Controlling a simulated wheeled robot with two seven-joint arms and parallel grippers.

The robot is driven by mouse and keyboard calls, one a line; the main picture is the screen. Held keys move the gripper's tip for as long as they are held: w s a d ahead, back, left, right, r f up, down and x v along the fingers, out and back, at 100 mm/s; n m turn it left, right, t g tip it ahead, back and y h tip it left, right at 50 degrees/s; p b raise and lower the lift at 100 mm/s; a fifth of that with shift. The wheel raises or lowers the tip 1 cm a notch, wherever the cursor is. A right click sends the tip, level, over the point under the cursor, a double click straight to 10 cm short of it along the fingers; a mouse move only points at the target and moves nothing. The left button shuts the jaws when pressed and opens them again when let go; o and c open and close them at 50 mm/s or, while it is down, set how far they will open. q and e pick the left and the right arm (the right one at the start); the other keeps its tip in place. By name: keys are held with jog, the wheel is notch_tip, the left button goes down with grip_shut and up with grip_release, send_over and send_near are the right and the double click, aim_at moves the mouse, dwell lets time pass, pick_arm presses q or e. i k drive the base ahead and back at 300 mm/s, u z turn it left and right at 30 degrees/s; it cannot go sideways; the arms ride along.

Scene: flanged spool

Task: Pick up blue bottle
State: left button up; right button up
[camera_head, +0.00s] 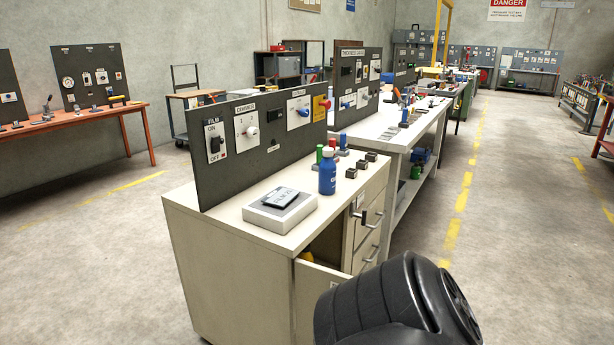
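The blue bottle (327,175) stands upright on the cream cabinet top (240,215), near its right part. It has a darker cap and pale lettering on its side. Nothing covers it from this view. A black rounded arm link of mine is at the bottom right, in front of the cabinet. Neither of my grippers is in view.
A grey box with a labelled device (281,207) lies left of the bottle. Green and red objects (319,153) and small dark blocks (361,165) stand behind it. A dark switch panel (260,130) rises along the back. A cabinet door (318,285) hangs open.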

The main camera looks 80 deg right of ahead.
aim_at(327, 166)
jog(key=z, duration=2.05)
